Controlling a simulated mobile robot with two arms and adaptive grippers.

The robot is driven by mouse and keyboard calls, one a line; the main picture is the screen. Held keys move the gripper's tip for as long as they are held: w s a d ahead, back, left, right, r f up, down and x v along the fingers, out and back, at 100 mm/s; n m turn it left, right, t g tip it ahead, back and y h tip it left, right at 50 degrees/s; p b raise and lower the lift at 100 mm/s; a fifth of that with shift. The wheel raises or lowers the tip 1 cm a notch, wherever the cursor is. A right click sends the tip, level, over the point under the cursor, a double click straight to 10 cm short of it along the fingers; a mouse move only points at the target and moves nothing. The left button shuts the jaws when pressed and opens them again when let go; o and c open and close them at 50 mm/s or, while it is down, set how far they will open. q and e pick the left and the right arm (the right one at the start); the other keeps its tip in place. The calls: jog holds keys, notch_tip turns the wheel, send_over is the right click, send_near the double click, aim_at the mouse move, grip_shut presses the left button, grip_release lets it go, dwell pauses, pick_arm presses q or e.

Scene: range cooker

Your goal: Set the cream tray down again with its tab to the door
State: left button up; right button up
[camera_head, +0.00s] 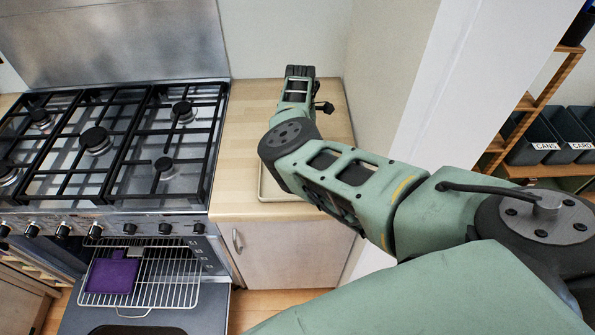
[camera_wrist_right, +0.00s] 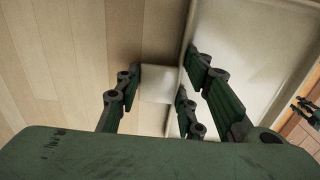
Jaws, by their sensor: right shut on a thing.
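The cream tray (camera_wrist_right: 262,32) fills the right of the right wrist view, with a raised rim. Its pale square tab (camera_wrist_right: 157,84) sticks out from that rim to the left, over wood planking. My right gripper (camera_wrist_right: 165,72) is shut on the tray at the tab, with fingers on both sides. In the head view only a front-left corner of the tray (camera_head: 265,188) shows, at the worktop; my right arm hides the rest, the tab and the gripper. I cannot tell whether the tray touches the worktop.
The wooden worktop (camera_head: 238,150) lies between the gas hob (camera_head: 110,145) and a wall (camera_head: 385,65). Below the hob, the oven door (camera_head: 150,318) is down and a wire rack (camera_head: 172,275) holds a purple item (camera_head: 112,275). Shelves with bins (camera_head: 535,150) stand at right.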

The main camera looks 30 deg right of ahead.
grip_shut()
